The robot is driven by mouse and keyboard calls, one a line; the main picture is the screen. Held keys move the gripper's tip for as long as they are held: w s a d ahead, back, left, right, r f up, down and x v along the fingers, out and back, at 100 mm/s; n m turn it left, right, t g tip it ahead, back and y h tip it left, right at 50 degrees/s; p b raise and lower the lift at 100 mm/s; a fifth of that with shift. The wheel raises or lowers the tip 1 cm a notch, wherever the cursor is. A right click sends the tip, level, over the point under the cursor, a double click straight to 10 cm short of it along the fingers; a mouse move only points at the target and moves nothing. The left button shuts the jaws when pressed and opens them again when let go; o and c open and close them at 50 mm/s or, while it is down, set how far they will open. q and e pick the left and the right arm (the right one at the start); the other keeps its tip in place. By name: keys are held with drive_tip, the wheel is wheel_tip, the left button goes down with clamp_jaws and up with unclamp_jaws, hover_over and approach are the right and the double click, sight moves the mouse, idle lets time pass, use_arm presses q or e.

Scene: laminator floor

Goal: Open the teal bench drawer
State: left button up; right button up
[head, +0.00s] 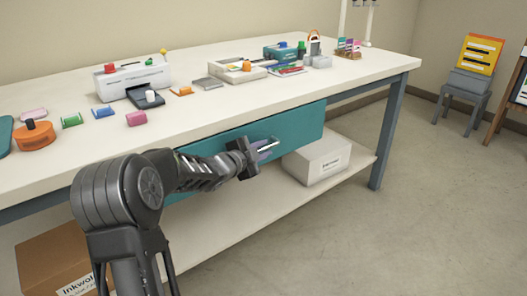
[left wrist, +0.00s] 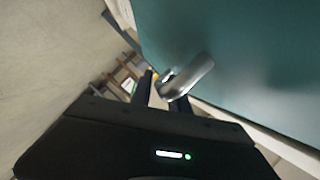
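The teal drawer front (head: 300,122) sits under the bench top and looks closed, with no gap showing at its upper edge. In the left wrist view the teal front (left wrist: 240,50) fills the upper right. A silver bar handle (left wrist: 190,78) stands out from it. My left gripper (head: 266,148) is in front of the drawer at the handle. In the left wrist view its two dark fingertips (left wrist: 162,92) are apart, with the near end of the handle at the gap. Whether they touch the handle cannot be told. My right gripper is not in view.
The white bench top (head: 200,110) carries several small devices and coloured blocks. A white labelled box (head: 318,160) and a cardboard box (head: 50,262) are on the lower shelf. A blue-grey bench leg (head: 390,135) stands at the right. The floor in front is clear.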

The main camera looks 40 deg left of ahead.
use_arm(q)
drive_tip(key=shift+w, duration=0.25)
clamp_jaws()
drive_tip(key=shift+f, duration=0.1)
idle(1.2)
